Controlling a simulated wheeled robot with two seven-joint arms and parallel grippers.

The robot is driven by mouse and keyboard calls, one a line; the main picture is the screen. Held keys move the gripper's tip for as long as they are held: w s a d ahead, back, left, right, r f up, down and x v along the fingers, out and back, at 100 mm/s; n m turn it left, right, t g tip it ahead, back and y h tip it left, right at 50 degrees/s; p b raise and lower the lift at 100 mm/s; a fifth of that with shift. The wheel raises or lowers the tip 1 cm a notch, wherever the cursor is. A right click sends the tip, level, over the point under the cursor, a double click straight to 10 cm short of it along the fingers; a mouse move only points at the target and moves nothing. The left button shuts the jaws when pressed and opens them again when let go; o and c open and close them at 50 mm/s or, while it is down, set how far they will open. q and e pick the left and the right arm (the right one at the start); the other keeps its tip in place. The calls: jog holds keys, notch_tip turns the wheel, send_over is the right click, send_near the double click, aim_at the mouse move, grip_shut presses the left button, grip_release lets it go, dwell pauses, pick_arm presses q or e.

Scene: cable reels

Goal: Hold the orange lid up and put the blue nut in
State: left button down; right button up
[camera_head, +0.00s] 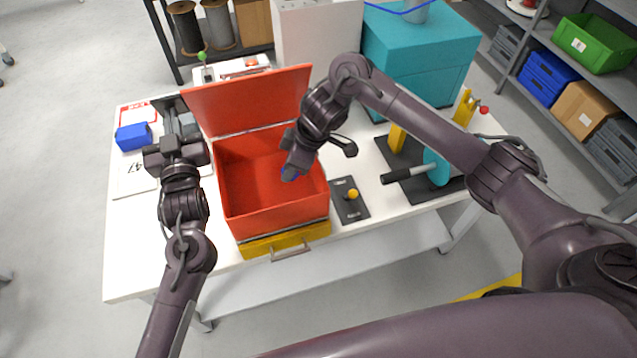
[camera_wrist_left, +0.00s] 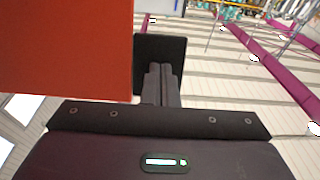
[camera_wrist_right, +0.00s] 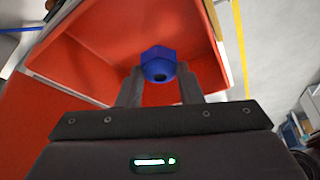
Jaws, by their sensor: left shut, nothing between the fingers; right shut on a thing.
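The orange lid (camera_head: 250,100) stands raised at the back of the open orange box (camera_head: 270,215), whose inside looks empty. My left gripper (camera_head: 172,118) is shut and empty beside the lid's left edge. In the left wrist view its closed fingers (camera_wrist_left: 162,85) are in front of a dark plate (camera_wrist_left: 172,48) next to the lid (camera_wrist_left: 65,45); I cannot tell whether they touch it. My right gripper (camera_head: 291,160) is shut on the blue nut (camera_wrist_right: 158,64), over the box's right part. In the head view only a bit of the nut (camera_head: 290,174) shows below the fingers.
A yellow drawer (camera_head: 262,246) with a handle is under the box. A dark plate with a yellow knob (camera_head: 352,194) lies to its right. A blue block (camera_head: 134,136) sits at the table's left. A teal box (camera_head: 415,60) stands at the back right.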

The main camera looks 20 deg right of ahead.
jog(key=shift+w+a+f+n+g, duration=0.15)
jog(key=shift+w+a+f+n, duration=0.2)
jog(key=shift+f, duration=1.65)
jog(key=shift+w+a+f+n+g, duration=0.1)
jog(key=shift+w+a+f+n, duration=0.3)
jog(key=shift+f, duration=1.6)
jog(key=shift+w+a+f+n+g, duration=0.2)
jog(key=shift+a+f+n, duration=0.2)
jog(key=shift+f, duration=1.6)
jog(key=o, duration=1)
